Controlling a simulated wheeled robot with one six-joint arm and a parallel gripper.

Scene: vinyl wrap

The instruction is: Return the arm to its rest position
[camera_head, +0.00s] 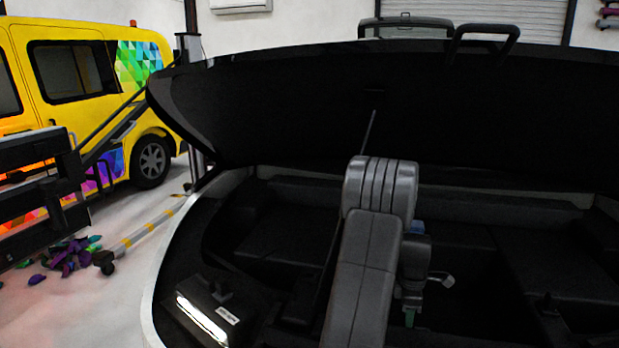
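My grey arm rises from the bottom centre to a thick bent joint, in front of an open dark vehicle compartment (280,225). Beyond that joint, narrower links point down into the compartment, with a blue part near the top. My gripper (411,308) seems to be at their lower end, low inside the compartment, with a small green part there. The fingers are too small and dark to make out, and my arm covers part of that area. I cannot tell whether anything is held.
A large black lid (270,105) stands raised over the compartment. A box with a bright strip (203,318) lies at its lower left. A small pale object (442,279) is right of my wrist. A yellow van (90,75) and colourful scraps (68,257) are at left.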

